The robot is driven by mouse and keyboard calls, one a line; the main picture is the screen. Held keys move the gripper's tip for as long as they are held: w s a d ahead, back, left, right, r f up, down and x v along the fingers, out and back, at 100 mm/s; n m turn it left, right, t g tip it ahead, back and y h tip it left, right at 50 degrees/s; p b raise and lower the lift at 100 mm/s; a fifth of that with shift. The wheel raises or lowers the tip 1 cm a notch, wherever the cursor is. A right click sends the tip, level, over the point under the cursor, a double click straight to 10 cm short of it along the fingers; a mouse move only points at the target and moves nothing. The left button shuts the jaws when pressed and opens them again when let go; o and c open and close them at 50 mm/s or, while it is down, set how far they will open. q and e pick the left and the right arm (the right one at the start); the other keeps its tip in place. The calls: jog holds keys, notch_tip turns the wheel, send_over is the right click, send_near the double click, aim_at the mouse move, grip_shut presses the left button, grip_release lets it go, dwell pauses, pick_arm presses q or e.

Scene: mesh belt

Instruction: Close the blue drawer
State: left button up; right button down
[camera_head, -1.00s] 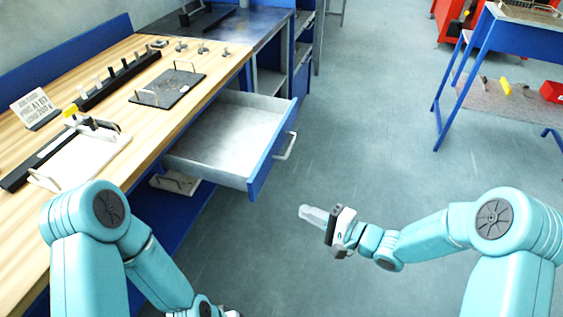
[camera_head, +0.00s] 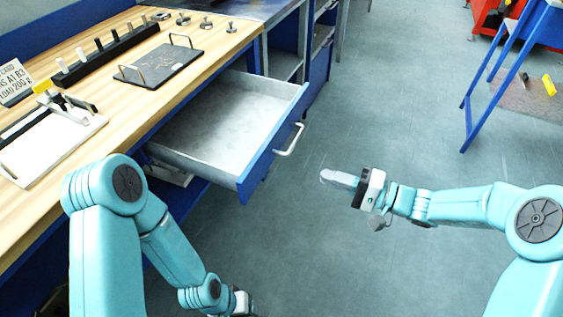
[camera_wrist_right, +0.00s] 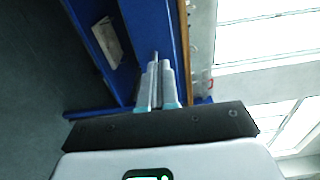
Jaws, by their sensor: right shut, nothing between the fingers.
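The blue drawer (camera_head: 272,150) stands pulled out from under the wooden workbench, its grey inside empty. A pale bar handle (camera_head: 290,140) is on its blue front. My right gripper (camera_head: 326,176) is shut and empty, in the air to the right of the drawer front and apart from the handle. In the right wrist view its fingers (camera_wrist_right: 157,85) lie together, with blue bench surfaces beyond them. My left arm hangs in front of the bench; only part of its gripper (camera_head: 243,301) shows at the bottom edge, and its fingers cannot be made out.
The wooden bench top (camera_head: 125,95) carries a dark tray (camera_head: 160,64) with handles, a white board (camera_head: 45,150) and a black rack (camera_head: 105,55). A blue-framed table (camera_head: 490,75) stands at the upper right. The grey floor right of the drawer is clear.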

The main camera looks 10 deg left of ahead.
jog(key=f+b, duration=0.1)
jog(key=f, duration=0.1)
jog(key=b, duration=0.3)
send_near(266, 159)
jog(key=x, duration=0.7)
jog(key=shift+f, duration=0.1)
pick_arm(q)
notch_tip(266, 159, down, 5)
jog(key=shift+w+r, duration=0.1)
